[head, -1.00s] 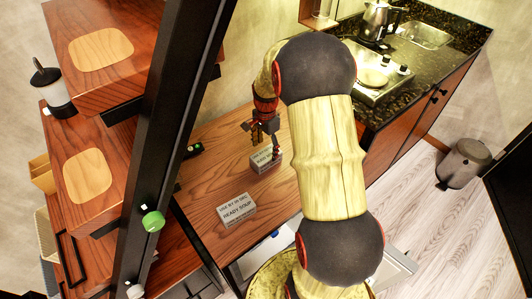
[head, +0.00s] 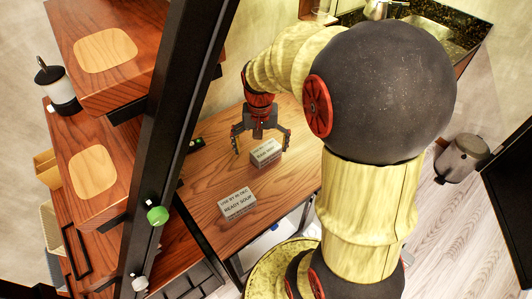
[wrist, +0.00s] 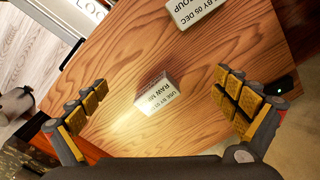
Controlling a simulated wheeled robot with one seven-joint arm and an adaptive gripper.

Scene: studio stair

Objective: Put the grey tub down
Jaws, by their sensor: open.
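A small grey tub (head: 266,154) with a label that seems to start "RAW" stands on the wooden table (head: 210,165). It also shows in the wrist view (wrist: 157,93), resting on the wood between and beyond my fingers. My gripper (head: 262,146) is open wide and empty, raised over the tub and apart from it. In the wrist view my gripper (wrist: 165,105) has one finger on each side of the picture, neither touching the tub.
A second, similar tub (head: 237,203) labelled "READY SOUP" stands nearer on the same table; it is at the top of the wrist view (wrist: 195,10). A small black object (head: 196,144) lies at the table's left edge. A black post (head: 180,130) crosses the left side.

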